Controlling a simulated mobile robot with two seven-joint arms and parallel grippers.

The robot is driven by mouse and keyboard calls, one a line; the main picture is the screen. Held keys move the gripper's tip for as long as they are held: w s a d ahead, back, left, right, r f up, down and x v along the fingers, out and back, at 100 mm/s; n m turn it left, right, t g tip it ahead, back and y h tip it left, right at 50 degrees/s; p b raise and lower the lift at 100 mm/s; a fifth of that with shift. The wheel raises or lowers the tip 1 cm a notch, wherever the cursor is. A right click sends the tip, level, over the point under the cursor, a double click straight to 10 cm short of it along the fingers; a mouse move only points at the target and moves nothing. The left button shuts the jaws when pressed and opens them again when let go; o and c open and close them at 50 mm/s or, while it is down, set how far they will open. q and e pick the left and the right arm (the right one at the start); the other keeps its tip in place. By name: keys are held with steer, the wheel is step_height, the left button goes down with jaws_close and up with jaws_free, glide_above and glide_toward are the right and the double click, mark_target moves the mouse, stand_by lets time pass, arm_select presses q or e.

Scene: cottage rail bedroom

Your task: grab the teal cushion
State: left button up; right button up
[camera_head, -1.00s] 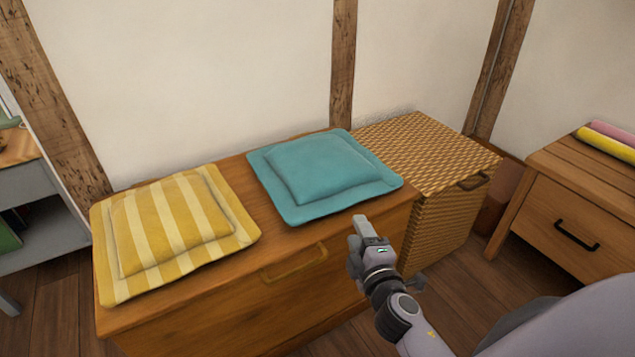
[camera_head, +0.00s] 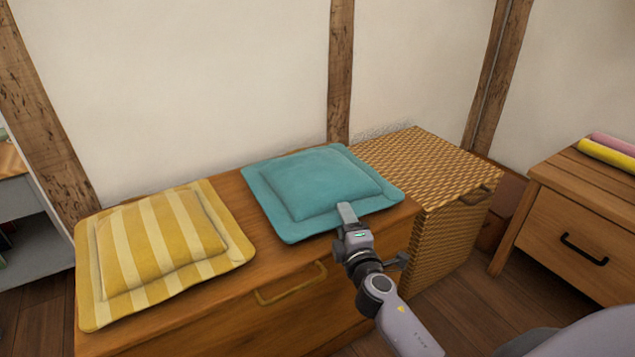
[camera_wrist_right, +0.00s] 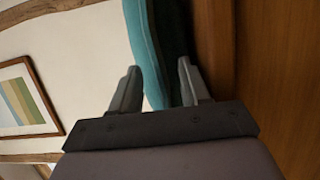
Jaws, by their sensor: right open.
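The teal cushion (camera_head: 318,183) lies flat on the right part of the wooden chest top (camera_head: 252,226). My right gripper (camera_head: 347,213) is at the cushion's front edge, near its right corner. In the right wrist view the gripper (camera_wrist_right: 160,88) is open, and the edge of the teal cushion (camera_wrist_right: 146,50) lies between its two fingers. I cannot tell whether either finger touches the cloth. My left gripper is not in view.
A yellow striped cushion (camera_head: 160,242) lies on the chest's left part. A woven basket (camera_head: 440,180) stands close to the chest's right end. A wooden drawer unit (camera_head: 570,215) with rolled items (camera_head: 606,152) is at the right. A white wall is behind.

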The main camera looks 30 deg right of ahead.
steer(key=shift+w+d, duration=0.1)
steer(key=shift+w, duration=0.2)
steer(key=shift+c, duration=0.4)
jaws_close()
steer(key=shift+r, duration=0.1)
